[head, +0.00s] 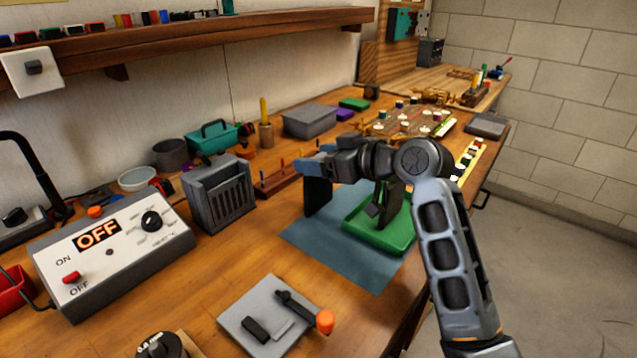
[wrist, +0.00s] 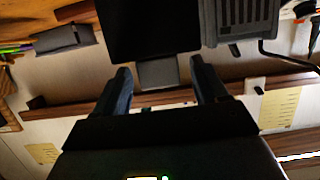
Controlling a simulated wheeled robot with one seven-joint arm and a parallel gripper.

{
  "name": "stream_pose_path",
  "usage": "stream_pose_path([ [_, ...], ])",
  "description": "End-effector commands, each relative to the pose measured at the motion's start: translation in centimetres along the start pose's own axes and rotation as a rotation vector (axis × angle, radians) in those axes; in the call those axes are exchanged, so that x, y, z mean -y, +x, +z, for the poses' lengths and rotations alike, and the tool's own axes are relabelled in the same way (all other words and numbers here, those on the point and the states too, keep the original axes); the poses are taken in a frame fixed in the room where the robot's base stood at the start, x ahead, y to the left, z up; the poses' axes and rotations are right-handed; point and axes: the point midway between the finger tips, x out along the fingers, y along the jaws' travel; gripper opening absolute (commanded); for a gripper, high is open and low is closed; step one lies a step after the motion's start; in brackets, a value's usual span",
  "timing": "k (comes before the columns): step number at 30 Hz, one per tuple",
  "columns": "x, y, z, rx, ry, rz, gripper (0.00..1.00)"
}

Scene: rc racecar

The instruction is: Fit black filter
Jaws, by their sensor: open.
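A dark upright block, which looks like the black filter (head: 317,197), stands at the left edge of the blue mat, just below my gripper's fingers. In the wrist view a large black slab (wrist: 150,28) shows past the fingertips, with a small grey piece at its edge. My gripper (head: 312,162) is open and points left, its bluish fingers close to the block's top. The fingers show apart in the wrist view (wrist: 160,72). I cannot tell whether they touch the block. A grey slotted unit (head: 220,195) stands to the left; it also shows in the wrist view (wrist: 240,18).
A green tray (head: 398,243) lies on the blue mat (head: 345,270), partly hidden by my arm. A control box (head: 110,255) reading OFF stands at the left. A grey plate with an orange-knobbed lever (head: 245,325) lies in front. A wooden rack (head: 280,180) stands behind the block.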

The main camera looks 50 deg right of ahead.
Motion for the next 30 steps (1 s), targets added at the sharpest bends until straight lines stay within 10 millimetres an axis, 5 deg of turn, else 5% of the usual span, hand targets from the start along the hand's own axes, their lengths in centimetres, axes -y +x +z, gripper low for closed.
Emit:
stream_pose_path([
  [8, 0.0, 0.36, 0.04, 0.0, 0.001, 0.001, 0.72],
  [30, 0.0, 0.32, 0.03, -0.001, 0.001, 0.0, 0.03],
])
